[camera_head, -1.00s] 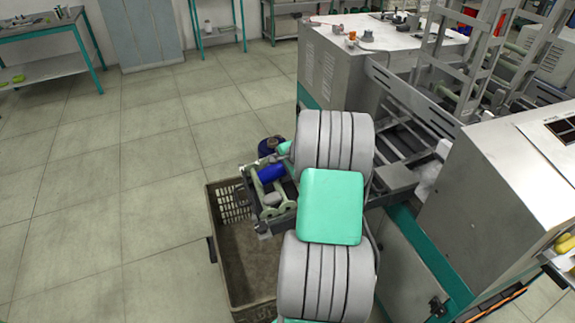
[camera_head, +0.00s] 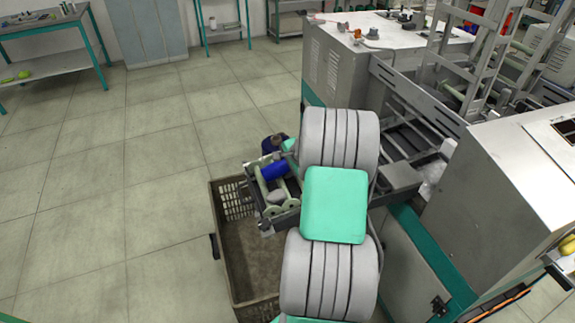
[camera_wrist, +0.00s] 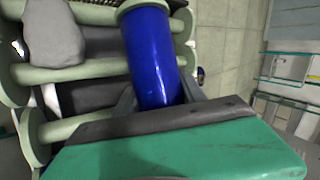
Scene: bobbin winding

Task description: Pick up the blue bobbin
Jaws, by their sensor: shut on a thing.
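The blue bobbin (camera_wrist: 152,60) lies between the two fingers of my gripper (camera_wrist: 155,92) in the wrist view, and the gripper is shut on it. Its pale green end shows at the top of that view. In the head view the blue bobbin (camera_head: 274,169) is over the machine's rail end, beside pale green spools (camera_head: 262,184). My arm hides most of the gripper there. I cannot tell whether the bobbin still touches its support.
A brown crate (camera_head: 217,209) stands on the floor below the rail end. Grey machine cabinets (camera_head: 345,60) stand behind and to the right (camera_head: 500,190). The tiled floor (camera_head: 110,180) on the left is clear.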

